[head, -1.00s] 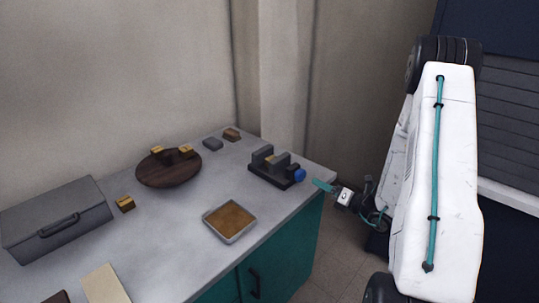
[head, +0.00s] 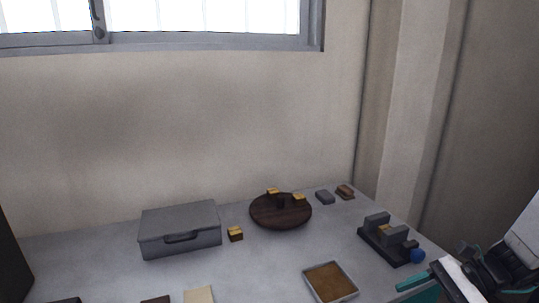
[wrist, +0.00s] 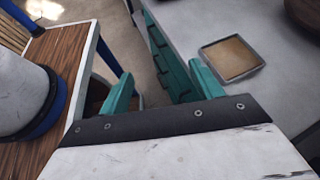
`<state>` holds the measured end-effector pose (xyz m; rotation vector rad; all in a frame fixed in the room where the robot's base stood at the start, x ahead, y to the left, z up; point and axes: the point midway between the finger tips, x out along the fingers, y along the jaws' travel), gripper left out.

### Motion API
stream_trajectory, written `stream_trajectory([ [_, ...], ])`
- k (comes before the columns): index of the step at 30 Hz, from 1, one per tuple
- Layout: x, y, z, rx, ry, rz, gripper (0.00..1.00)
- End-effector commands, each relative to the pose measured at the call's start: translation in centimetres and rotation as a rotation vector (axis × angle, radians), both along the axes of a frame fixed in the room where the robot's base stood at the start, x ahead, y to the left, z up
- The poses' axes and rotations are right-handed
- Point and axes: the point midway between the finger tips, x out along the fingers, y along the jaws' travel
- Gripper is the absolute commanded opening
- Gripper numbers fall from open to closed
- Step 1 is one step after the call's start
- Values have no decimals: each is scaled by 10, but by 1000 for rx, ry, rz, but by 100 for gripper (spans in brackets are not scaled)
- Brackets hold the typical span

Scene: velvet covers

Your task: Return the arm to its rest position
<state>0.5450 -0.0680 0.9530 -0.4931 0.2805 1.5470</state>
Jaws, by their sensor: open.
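My gripper (wrist: 163,88) is open in the wrist view, with its two teal fingers wide apart and nothing between them. In the head view my gripper (head: 418,284) shows at the lower right, beside the right edge of the grey worktop (head: 270,262). It is close to the dark vise-like fixture with a blue knob (head: 384,238). My arm (head: 510,258) runs off the right edge of the head view, so most of it is hidden.
A shallow tray with a brown inside (head: 331,283) lies near the worktop's front; it also shows in the wrist view (wrist: 232,59). A round dark wooden board (head: 280,212), a grey lidded box (head: 180,228) and small blocks stand farther back. A wooden surface (wrist: 60,60) is at left in the wrist view.

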Motion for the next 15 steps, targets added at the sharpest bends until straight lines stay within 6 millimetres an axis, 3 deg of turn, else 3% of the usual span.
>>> stream_trajectory([
  [6, -52, 17, 37, -299, -221, 469, 65],
  [15, -97, 11, 84, -681, -496, 987, 65],
])
